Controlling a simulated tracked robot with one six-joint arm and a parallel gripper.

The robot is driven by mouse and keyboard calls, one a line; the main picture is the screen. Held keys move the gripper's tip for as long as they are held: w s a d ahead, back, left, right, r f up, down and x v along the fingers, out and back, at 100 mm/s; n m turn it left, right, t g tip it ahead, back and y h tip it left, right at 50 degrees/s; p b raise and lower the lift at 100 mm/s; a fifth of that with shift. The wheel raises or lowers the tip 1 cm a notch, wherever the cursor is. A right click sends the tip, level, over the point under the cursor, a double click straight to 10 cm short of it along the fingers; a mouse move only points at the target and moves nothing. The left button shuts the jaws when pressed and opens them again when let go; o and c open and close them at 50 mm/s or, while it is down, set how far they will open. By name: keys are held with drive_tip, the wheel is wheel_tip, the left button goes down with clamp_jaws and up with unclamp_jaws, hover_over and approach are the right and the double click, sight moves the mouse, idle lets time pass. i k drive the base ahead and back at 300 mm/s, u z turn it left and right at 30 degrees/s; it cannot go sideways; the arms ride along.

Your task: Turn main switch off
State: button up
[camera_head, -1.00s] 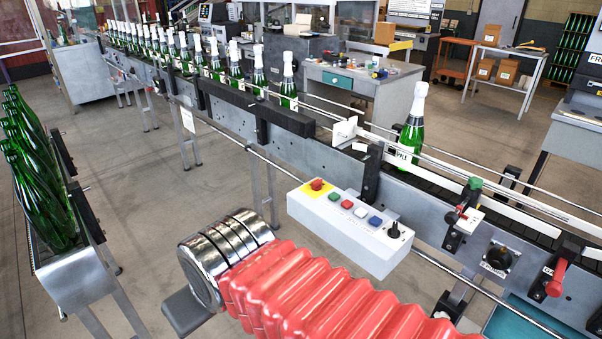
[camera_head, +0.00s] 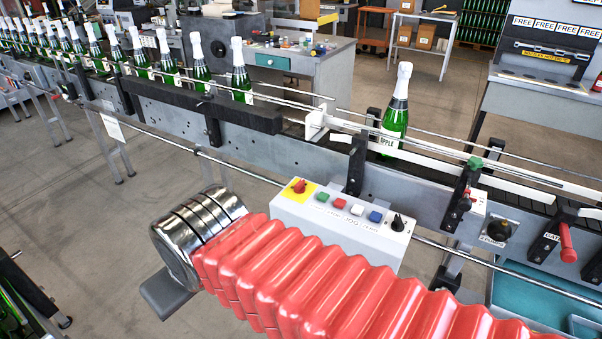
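A white control box (camera_head: 340,229) is fixed at the front of the conveyor. On it are a red knob on a yellow plate (camera_head: 299,187), a row of small coloured buttons (camera_head: 349,208) and a black rotary knob (camera_head: 397,223). Its small lettering is mostly unreadable, so I cannot tell from labels which is the main switch. My arm, with red bellows and shiny metal rings, crosses in front of the box, its ringed end left of it. No gripper fingers show, and nothing of mine visibly touches the knobs.
The conveyor (camera_head: 270,155) runs across the view with green bottles (camera_head: 241,72) at left and one labelled APPLE (camera_head: 392,115). A red lever (camera_head: 567,242) and a round black knob (camera_head: 498,231) sit at right. A guide rail passes behind my arm.

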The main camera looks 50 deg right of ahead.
sight(299, 188)
drive_tip(key=z, duration=0.5)
drive_tip(key=i, duration=0.9)
drive_tip(key=z, duration=0.5)
